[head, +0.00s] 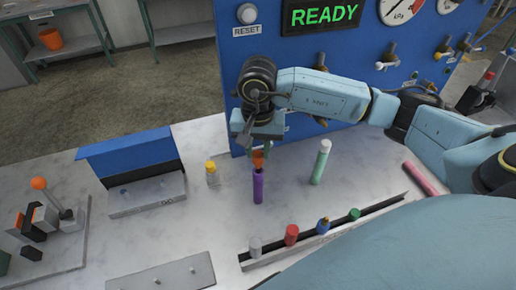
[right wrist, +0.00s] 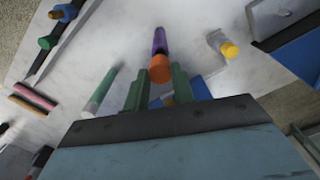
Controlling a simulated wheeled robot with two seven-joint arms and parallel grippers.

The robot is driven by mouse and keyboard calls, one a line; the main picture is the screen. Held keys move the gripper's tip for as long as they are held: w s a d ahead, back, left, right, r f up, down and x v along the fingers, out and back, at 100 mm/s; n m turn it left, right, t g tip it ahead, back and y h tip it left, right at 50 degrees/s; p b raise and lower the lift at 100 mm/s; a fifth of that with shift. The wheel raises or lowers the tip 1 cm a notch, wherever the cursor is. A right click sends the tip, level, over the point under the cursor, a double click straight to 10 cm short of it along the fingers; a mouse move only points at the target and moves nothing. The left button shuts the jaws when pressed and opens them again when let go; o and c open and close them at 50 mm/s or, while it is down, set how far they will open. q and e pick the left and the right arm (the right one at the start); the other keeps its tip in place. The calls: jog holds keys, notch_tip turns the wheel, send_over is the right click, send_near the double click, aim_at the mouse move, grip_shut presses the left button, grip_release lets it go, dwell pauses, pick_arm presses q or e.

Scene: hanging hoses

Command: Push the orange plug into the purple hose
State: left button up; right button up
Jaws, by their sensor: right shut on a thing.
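The purple hose (head: 258,188) stands upright at the middle of the bench, and it also shows in the right wrist view (right wrist: 160,40). The orange plug (head: 258,162) is right above its top end, roughly in line with it; it also shows between my green fingertips in the right wrist view (right wrist: 160,70). I cannot tell whether the plug touches the hose or sits partly inside its mouth. My right gripper (head: 257,147) is shut on the orange plug, pointing down from above. My left gripper is not in view.
A pale green hose (head: 320,165) stands to the right and a yellow-topped piece (head: 211,172) to the left. A rack (head: 322,236) with several coloured plugs lies in front. A blue panel (head: 300,70) rises behind. A pink hose (head: 420,178) lies at right.

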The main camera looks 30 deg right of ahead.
aim_at(258, 154)
jog(key=shift+b, duration=0.55)
dwell(0.9)
jog(key=shift+f+b, duration=1.85)
jog(key=shift+b, duration=0.35)
jog(key=o, duration=1)
jog(key=shift+o, duration=0.2)
notch_tip(258, 154, up, 13)
jog(key=shift+r+b, duration=0.2)
jog(key=shift+b, duration=0.1)
